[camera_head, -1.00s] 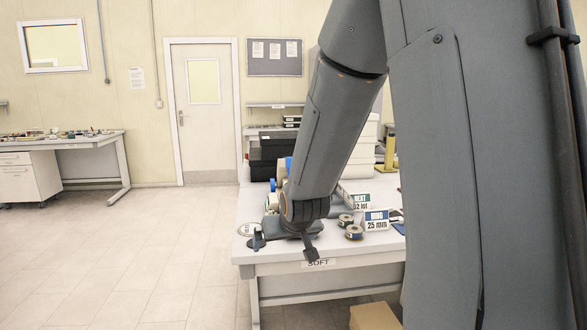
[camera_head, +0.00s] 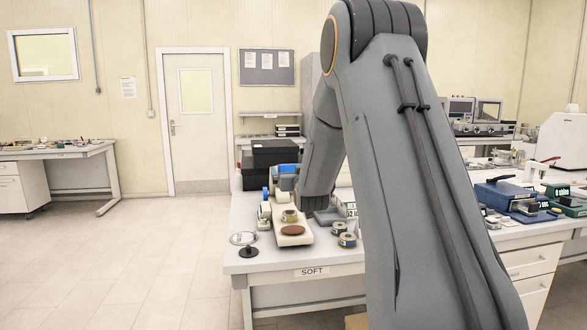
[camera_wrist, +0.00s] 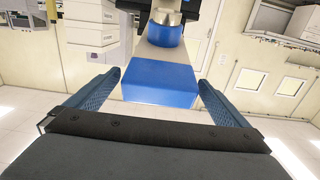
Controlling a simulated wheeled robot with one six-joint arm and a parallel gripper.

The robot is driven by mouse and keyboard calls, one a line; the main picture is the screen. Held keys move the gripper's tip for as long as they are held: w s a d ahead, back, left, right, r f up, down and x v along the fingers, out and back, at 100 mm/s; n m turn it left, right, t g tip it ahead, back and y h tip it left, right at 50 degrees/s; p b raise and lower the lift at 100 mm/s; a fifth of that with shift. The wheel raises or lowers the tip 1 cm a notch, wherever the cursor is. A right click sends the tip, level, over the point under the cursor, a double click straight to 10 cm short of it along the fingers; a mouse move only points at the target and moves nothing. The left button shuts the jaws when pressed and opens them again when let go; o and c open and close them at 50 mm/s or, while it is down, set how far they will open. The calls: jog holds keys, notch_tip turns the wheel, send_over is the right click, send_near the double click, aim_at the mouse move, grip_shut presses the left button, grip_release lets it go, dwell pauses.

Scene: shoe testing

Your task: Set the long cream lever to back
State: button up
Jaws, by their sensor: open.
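In the head view a cream device (camera_head: 294,240) with a brown round pad stands near the left end of the table, with blue parts (camera_head: 288,170) behind it. In the wrist view a cream piece (camera_wrist: 165,57) with a broad blue end face (camera_wrist: 158,84) lies ahead, between the lines of my fingers. I cannot tell for sure whether this is the long cream lever or another part of the device. My gripper (camera_wrist: 160,78) is open, with visible gaps between the fingers and the blue face. In the head view my arm hides the fingers.
Small round tins (camera_head: 346,240) stand right of the device and a round dish on a stand (camera_head: 245,241) left of it. Black boxes (camera_head: 275,153) stack behind. A blue instrument (camera_head: 505,195) sits on the right bench. Open floor lies left of the table.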

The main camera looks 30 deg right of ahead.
jog(key=shift+x, duration=1.15)
